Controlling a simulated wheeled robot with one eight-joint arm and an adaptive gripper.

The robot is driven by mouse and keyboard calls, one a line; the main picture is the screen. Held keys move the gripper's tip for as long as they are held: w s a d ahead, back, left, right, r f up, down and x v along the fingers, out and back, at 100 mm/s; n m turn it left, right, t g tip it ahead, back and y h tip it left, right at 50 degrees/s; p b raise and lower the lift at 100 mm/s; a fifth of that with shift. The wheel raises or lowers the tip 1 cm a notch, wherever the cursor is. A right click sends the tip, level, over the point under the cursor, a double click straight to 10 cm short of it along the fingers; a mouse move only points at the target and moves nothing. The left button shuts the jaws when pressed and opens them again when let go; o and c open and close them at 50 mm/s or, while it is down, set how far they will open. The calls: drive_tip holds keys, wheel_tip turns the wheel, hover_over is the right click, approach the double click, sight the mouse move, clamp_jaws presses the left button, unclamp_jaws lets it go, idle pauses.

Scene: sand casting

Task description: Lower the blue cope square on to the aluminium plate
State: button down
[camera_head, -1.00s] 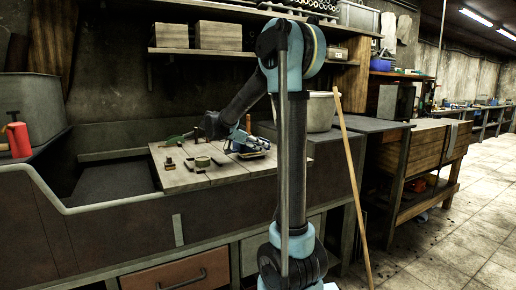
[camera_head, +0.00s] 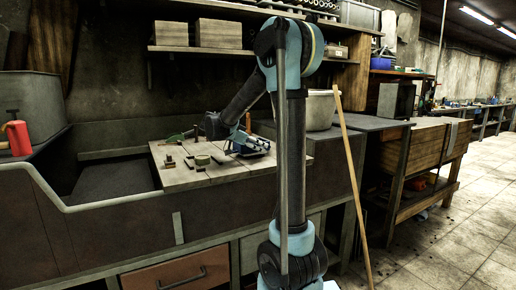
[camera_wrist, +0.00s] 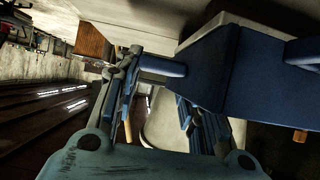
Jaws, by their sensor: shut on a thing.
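The blue cope square (camera_wrist: 238,72) fills the right of the wrist view, close to the camera and cut off by the frame. My gripper (camera_wrist: 158,88) is shut on the cope's blue bar near the middle of that view. In the head view the cope (camera_head: 250,145) shows small at the right of the wooden board, with my gripper (camera_head: 235,133) above its left side. I cannot clearly make out the aluminium plate; the cope and my arm hide the area below. Whether the cope touches anything beneath is too small to tell.
A pale pot (camera_head: 320,110) stands behind right. A wooden pole (camera_head: 352,180) leans at the bench front. The sunken bin (camera_head: 105,183) lies left.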

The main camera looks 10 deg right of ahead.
drive_tip(key=c, duration=0.9)
unclamp_jaws()
drive_tip(key=shift+c, duration=0.2)
drive_tip(key=shift+a, duration=0.1)
